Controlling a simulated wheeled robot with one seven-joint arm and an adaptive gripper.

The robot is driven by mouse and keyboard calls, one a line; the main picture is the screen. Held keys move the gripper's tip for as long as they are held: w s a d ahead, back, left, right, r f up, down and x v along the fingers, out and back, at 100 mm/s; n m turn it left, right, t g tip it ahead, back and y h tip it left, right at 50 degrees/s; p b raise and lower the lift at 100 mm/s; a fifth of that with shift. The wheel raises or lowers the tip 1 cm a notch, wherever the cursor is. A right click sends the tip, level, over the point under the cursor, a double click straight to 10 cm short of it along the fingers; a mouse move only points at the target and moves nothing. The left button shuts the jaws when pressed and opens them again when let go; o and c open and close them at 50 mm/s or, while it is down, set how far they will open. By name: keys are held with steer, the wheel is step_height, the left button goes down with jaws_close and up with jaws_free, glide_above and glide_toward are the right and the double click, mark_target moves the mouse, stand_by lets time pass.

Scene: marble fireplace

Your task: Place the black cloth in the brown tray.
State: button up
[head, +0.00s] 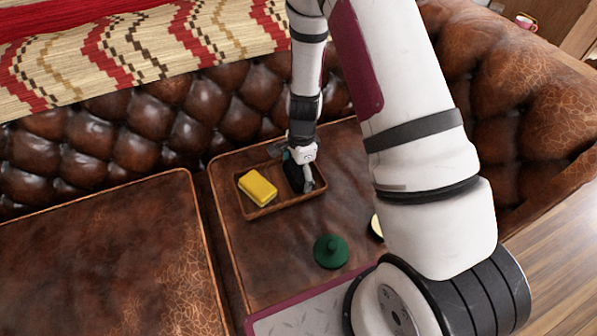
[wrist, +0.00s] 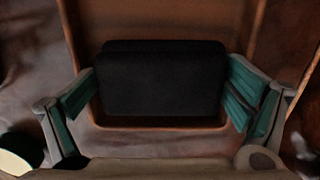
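The black cloth (wrist: 162,82) is a dark folded block. It also shows in the head view (head: 293,176), partly covered by my gripper, inside the right part of the brown tray (head: 252,213). In the wrist view the tray (wrist: 238,28) frames the cloth, with its edge just below it. My gripper (wrist: 162,88) points down with its teal-padded fingers spread wide, one on each side of the cloth. Narrow gaps seem to show beside the cloth's lower edges. In the head view my gripper (head: 300,170) is low over the tray; its fingertips are hard to make out.
A yellow block (head: 258,188) lies in the left part of the tray. A green knobbed object (head: 331,251) and a pale round item (head: 377,227) are on the leather seat in front. The tufted sofa back (head: 150,125) rises behind. The left cushion (head: 110,260) is clear.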

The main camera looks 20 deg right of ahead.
steer(key=shift+r, duration=0.1)
stand_by(0.3)
step_height(320, 180, up, 12)
steer(key=p, duration=0.5)
steer(key=shift+d+r, duration=0.15)
steer(key=shift+d, duration=0.15)
step_height(320, 180, up, 10)
steer(key=r+n+y, duration=0.1)
steer(key=n, duration=0.3)
glide_above(301, 169)
steer(key=s+a, duration=0.3)
steer(key=s+a+r+n, duration=0.1)
steer(key=s+r+n, duration=0.4)
steer(key=s+r, duration=0.5)
steer(key=s+d+r+n, duration=0.1)
steer(key=s+r+n, duration=0.3)
steer(key=s, duration=0.5)
steer(key=s+r+n+h, duration=0.1)
steer(key=s+r+n, duration=0.2)
steer(key=s, duration=0.7)
steer(key=shift+s+d+r+n+h, duration=0.15)
steer(key=shift+d+r+n+h, duration=0.2)
steer(key=shift+n, duration=0.65)
